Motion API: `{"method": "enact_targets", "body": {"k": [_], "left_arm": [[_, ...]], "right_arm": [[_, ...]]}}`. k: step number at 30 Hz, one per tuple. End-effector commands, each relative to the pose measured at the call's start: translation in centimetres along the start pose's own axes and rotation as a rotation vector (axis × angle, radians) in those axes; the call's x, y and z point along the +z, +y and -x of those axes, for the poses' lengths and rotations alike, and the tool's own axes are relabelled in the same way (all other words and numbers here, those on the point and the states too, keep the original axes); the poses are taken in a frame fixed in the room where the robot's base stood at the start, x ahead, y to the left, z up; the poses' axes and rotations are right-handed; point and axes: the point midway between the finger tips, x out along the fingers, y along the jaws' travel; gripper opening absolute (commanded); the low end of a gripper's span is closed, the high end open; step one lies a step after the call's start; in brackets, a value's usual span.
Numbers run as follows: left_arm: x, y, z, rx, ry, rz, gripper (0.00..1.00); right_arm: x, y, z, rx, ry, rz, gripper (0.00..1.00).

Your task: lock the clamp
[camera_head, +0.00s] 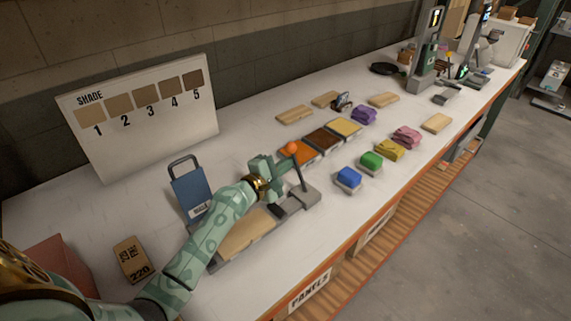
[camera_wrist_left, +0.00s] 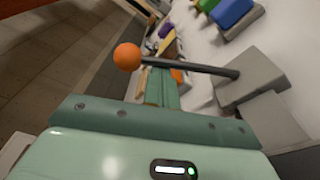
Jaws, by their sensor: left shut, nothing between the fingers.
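The clamp's lever is a dark rod with an orange ball knob (camera_head: 291,148), rising from a grey clamp block (camera_head: 298,198) on the near part of the bench. In the left wrist view the orange knob (camera_wrist_left: 127,57) and rod cross just beyond my fingers, and the rod runs to the grey block (camera_wrist_left: 252,78) at right. A tan panel (camera_head: 247,233) lies on the clamp's base, partly hidden by my left arm. My left gripper (camera_head: 283,168) is shut and empty, close beside the lever; I cannot tell if it touches. My right gripper is not in view.
A blue handled block (camera_head: 190,192) stands just left of my left forearm. A sanding block marked 220 (camera_head: 132,260) and the shade board (camera_head: 140,115) are farther left.

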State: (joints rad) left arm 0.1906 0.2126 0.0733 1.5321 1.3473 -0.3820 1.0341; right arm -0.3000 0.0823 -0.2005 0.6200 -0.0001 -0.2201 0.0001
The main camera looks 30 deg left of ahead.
Motion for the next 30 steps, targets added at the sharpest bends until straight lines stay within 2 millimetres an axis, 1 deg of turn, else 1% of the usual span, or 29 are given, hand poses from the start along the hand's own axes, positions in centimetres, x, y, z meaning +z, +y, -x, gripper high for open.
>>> {"method": "enact_targets", "body": {"k": [5, 11, 19, 30], "left_arm": [[0.7, 0.1, 0.1, 0.007, -0.004, -0.054, 0.0], [1.9, 0.2, 0.2, 0.025, -0.005, -0.176, 0.0], [4.2, 0.0, 0.6, 0.06, -0.004, -0.426, 0.0], [6.9, -1.3, 0.9, 0.106, -0.003, -0.746, 0.0]], "right_arm": [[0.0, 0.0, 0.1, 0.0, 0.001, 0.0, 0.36], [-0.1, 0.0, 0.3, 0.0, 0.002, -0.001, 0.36], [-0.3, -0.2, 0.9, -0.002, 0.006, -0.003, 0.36], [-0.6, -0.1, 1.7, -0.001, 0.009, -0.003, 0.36]]}}
